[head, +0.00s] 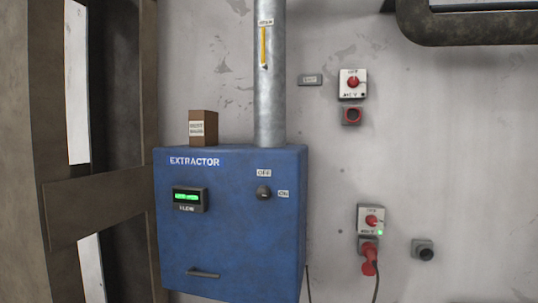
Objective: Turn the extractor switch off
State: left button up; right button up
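The extractor is a blue box (231,245) on the wall, marked EXTRACTOR in white. Its switch is a small dark rotary knob (264,192) on the right half of the front face. An OFF label (264,173) sits above the knob and an ON label (284,194) to its right. The knob is too small to tell which label it points to. A FLOW display (188,198) at the left of the face shows lit green bars. Neither of my grippers is in view.
A grey pipe (270,90) rises from the box, and a small brown box (203,128) stands on top. Right are an upper red-knobbed wall switch (353,83) and a lower one (371,220) with a green light and red plug (369,262). A brown frame (95,205) stands left.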

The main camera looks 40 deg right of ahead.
aim_at(263, 193)
jog(key=z, duration=1.7)
jog(key=k+l+z, duration=0.35)
jog(key=k+j, duration=0.05)
jog(key=j, duration=0.05)
